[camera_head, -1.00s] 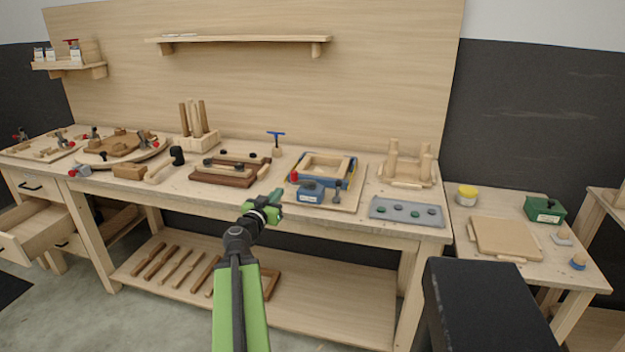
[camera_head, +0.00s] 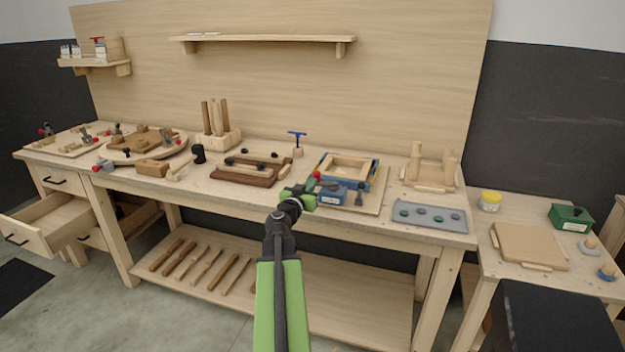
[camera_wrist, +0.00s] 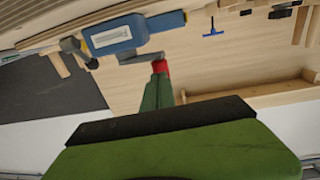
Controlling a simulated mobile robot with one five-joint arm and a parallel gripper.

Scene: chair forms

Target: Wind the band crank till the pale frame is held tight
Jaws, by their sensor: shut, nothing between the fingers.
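The pale wooden frame (camera_head: 350,163) lies on a board on the bench, inside a blue band clamp. The clamp's blue block (camera_head: 332,195) with a white label is at the frame's near side; it also shows in the wrist view (camera_wrist: 115,36). The crank has a red knob (camera_head: 317,175) and a grey arm (camera_wrist: 140,58). My green gripper (camera_head: 308,199) is shut and empty, just left of the block. In the wrist view, the red knob (camera_wrist: 160,67) appears right at my fingertips (camera_wrist: 158,82); I cannot tell whether they touch.
A dark lever (camera_head: 361,193) stands right of the block. A grey tray (camera_head: 428,224) with several round pieces lies to the right. A blue T-handle (camera_head: 297,135) stands behind, and a brown wooden jig (camera_head: 245,178) lies left.

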